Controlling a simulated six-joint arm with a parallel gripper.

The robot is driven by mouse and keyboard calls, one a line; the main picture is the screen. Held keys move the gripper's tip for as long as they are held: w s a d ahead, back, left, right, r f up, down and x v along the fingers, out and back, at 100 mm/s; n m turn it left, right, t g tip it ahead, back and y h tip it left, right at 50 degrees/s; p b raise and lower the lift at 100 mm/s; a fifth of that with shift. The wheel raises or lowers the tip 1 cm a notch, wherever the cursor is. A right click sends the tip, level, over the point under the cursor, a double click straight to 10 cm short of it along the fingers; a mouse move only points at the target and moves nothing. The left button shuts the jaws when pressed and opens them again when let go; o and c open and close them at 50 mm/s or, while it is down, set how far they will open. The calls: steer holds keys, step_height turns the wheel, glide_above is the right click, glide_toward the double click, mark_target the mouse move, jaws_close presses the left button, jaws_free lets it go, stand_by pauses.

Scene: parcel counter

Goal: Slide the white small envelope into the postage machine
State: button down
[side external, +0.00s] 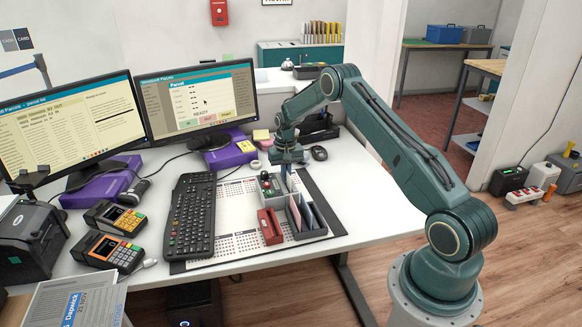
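My gripper (287,180) points down over the near part of the desk, at the back of a grey desk organizer (308,236). Its fingers are small and partly hidden, so I cannot tell whether they are open, shut or holding something. Thin upright envelopes or cards (306,213), pale and pinkish, stand in the organizer's right compartments. I cannot tell whether one is the white small envelope. No machine is clearly marked as the postage machine. A black boxy machine (28,238) stands at the desk's left edge, and a dark device (320,130) sits behind my arm.
A red stapler-like object (270,227) stands beside the organizer. A black keyboard (190,215), two card terminals (108,250) and two monitors (197,98) fill the left and back. A mouse (319,153) lies right of my gripper. The desk's right side (372,195) is clear.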

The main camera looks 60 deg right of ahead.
steer(key=shift+f, duration=0.2)
steer(key=c, duration=1.6)
jaws_free()
step_height(320, 180, up, 14)
steer(key=shift+f, duration=0.1)
